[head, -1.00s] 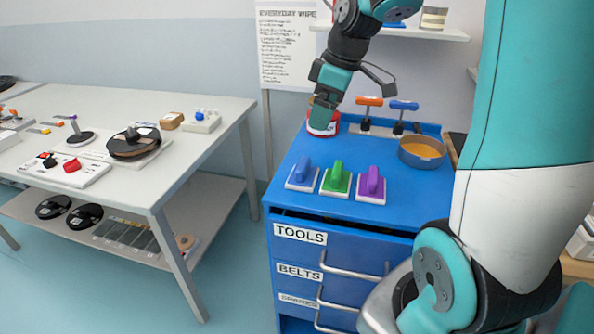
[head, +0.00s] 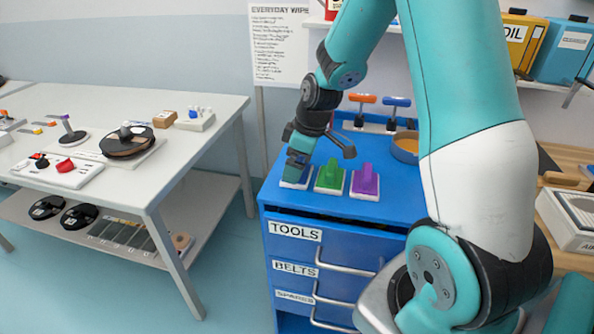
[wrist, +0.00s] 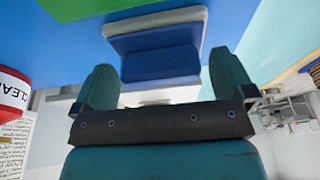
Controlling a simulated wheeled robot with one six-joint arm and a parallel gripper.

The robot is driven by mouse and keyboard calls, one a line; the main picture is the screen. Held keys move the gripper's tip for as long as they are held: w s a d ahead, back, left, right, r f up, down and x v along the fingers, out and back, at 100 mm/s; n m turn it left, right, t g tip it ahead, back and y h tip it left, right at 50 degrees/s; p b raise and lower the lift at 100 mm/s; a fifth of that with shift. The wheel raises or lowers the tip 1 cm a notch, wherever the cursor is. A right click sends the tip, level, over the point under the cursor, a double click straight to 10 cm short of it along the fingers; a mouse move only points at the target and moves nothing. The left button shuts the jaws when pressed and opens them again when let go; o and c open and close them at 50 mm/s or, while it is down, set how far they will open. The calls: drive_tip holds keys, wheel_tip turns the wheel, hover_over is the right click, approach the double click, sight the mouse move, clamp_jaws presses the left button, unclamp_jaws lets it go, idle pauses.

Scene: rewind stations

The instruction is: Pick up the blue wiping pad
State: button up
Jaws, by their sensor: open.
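The blue wiping pad (head: 291,184) sits at the left end of the row of pads on the blue cabinet top. In the head view my gripper (head: 297,164) is over it and hides most of it. In the wrist view the pad (wrist: 155,43) shows as a blue block on a pale base. My gripper is open there (wrist: 162,80), one finger on each side of the picture, with the pad ahead of the fingers. I cannot tell whether the fingers touch the pad.
A green pad (head: 330,178) stands close to the right, then a purple pad (head: 365,182). Two T-handled tools, orange (head: 362,98) and blue (head: 397,101), stand behind. A red container (wrist: 10,95) is at the wrist view's left. The white table (head: 190,140) is left of the cabinet.

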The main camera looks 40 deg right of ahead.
drive_tip(key=c, duration=0.9)
wheel_tip(320, 180, up, 20)
idle(0.4)
drive_tip(key=o, duration=0.3)
drive_tip(key=shift+c, duration=1)
